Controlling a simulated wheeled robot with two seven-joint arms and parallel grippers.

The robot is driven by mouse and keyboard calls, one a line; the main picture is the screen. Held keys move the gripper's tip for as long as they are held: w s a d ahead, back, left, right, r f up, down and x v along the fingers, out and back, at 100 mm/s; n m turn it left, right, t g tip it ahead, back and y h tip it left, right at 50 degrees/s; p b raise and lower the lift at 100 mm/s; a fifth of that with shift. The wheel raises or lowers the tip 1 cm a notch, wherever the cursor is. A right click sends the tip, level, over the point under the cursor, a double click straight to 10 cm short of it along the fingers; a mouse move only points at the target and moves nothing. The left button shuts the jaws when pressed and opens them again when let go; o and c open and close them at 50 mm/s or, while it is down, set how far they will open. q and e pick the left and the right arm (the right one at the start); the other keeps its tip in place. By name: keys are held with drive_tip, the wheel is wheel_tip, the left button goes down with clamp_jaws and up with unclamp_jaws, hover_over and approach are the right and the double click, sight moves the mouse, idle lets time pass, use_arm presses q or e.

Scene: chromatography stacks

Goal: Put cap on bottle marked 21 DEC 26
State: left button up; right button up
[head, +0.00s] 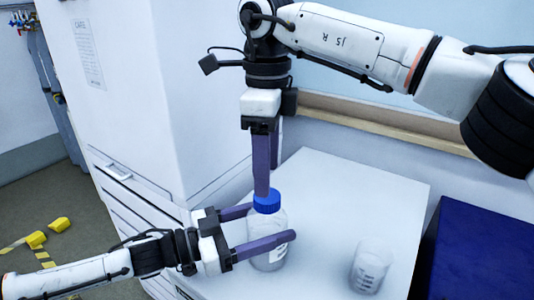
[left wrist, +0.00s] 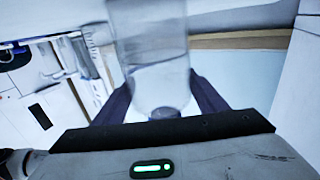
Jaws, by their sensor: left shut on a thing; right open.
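A clear bottle (head: 268,222) stands on the white worktop (head: 335,195). Its label is partly covered and I cannot read a date on it. My left gripper (head: 270,226) is shut on the bottle's body from the left, one purple finger on each side. The bottle also shows between the fingers in the left wrist view (left wrist: 150,60). A blue cap (head: 267,203) sits at the bottle's mouth; I cannot tell how firmly it is seated. My right gripper (head: 263,188) points straight down, open, with its fingertips at the cap. One finger mostly hides the other.
A small clear beaker (head: 371,265) with printed marks stands on the worktop to the right. A dark blue box (head: 480,250) is at the right edge. A tall white cabinet (head: 140,80) stands at the left. The worktop behind the beaker is clear.

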drive_tip(key=shift+f, duration=2.8)
drive_tip(key=shift+c, duration=0.2)
drive_tip(key=c, duration=1)
drive_tip(key=shift+m, duration=0.9)
drive_tip(key=o, duration=1.1)
drive_tip(key=shift+r, duration=2.3)
drive_tip(key=shift+r+n, duration=0.9)
drive_tip(key=shift+r, duration=0.85)
drive_tip(key=shift+c, duration=0.3)
